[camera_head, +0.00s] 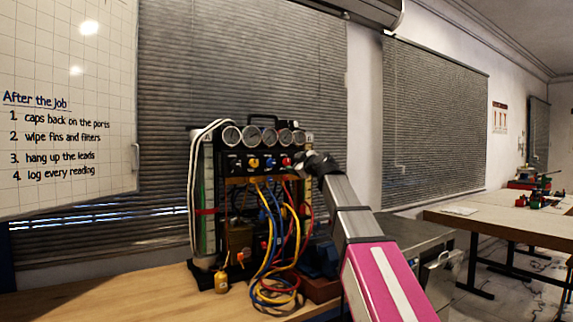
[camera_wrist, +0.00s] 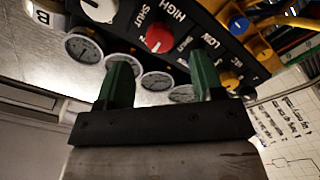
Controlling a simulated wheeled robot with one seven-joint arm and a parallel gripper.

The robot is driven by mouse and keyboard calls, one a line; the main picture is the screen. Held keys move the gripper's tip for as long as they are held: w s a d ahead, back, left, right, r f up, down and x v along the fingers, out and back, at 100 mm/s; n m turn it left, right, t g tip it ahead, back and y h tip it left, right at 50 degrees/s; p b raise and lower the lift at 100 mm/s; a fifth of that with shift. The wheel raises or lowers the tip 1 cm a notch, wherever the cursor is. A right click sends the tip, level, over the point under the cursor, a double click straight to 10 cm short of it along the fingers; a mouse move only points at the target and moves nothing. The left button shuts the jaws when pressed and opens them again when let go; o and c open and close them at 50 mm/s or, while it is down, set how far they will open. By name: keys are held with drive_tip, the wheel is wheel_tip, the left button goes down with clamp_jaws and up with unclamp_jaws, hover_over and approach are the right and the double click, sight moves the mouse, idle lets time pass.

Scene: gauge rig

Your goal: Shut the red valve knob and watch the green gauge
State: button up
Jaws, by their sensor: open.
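The red valve knob (camera_wrist: 158,38) sits on the dark panel in the wrist view, with the words SHUT, HIGH and LOW near it. It also shows small in the head view (camera_head: 286,162). My gripper (camera_wrist: 162,62) is open, its two green fingers spread, with the knob seen beyond and between their tips. No grip on the knob shows. In the head view my gripper (camera_head: 301,163) is at the right end of the panel. Several round gauges (camera_head: 251,136) line the rig's top. Their faces look pale, and I cannot tell which is green.
Coloured hoses (camera_head: 275,250) hang below the panel.

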sight(288, 163)
drive_tip(key=x, duration=0.7)
drive_tip(key=shift+s, duration=0.1)
drive_tip(key=c, duration=0.9)
